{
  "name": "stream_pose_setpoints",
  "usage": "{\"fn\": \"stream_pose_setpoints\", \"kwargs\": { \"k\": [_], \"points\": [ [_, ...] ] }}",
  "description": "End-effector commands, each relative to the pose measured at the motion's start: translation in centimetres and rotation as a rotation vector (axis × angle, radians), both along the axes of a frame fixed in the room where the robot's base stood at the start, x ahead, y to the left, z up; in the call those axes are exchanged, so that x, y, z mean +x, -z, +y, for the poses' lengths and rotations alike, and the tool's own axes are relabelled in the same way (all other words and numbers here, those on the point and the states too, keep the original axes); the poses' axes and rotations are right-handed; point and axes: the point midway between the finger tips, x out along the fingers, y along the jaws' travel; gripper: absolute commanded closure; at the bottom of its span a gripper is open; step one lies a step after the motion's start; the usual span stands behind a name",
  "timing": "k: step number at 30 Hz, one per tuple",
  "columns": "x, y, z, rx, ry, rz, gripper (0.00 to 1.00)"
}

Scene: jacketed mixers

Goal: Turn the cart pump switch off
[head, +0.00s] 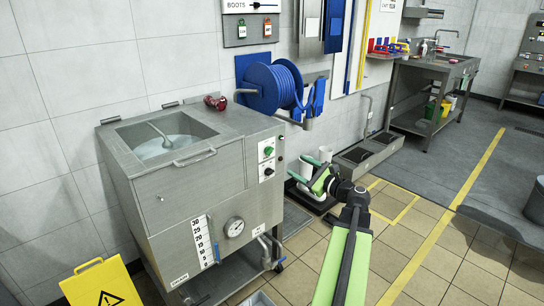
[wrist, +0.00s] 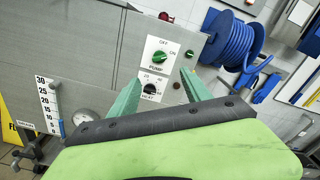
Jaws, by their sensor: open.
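The pump switch is a green knob (wrist: 159,56) on a white plate marked OFF at the top and ON at the right, with PUMP below. I cannot tell its exact setting. It also shows in the head view (head: 267,151) on the right part of the steel cart's (head: 185,195) front. A black heat knob (wrist: 149,88) sits just below it. My gripper (wrist: 160,76) is open and empty, with its green fingers either side of the heat plate in the wrist view. In the head view my gripper (head: 297,168) is right of the panel, apart from it.
A red item (head: 215,102) lies on the cart's top. A blue hose reel (head: 275,86) hangs on the wall behind. A gauge (head: 234,227) and a level scale (head: 203,241) are low on the cart. A yellow warning sign (head: 103,283) stands at front left. Tiled floor is open at right.

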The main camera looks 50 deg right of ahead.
Motion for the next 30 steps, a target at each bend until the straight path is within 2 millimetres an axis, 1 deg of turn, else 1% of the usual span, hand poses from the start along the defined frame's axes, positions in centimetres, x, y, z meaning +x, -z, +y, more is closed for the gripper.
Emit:
{"fn": "stream_pose_setpoints", "kwargs": {
  "k": [1,9,12,15,18,21,29,30],
  "points": [
    [1.4,0.0,-0.2,0.000,-0.003,0.001,0.44],
    [8.3,0.0,-0.8,-0.002,-0.003,0.001,0.44],
    [10.7,0.0,-0.9,-0.002,-0.003,0.002,0.44],
    [12.5,0.0,-1.0,-0.002,-0.002,0.001,0.44],
    [13.8,0.0,-1.1,-0.002,-0.002,0.001,0.44],
    [14.4,0.0,-1.1,-0.002,0.000,0.002,0.44],
    [14.5,0.0,-1.1,-0.002,0.001,0.001,0.44],
    [14.5,0.0,-1.1,-0.002,0.001,0.001,0.45]
  ]
}}
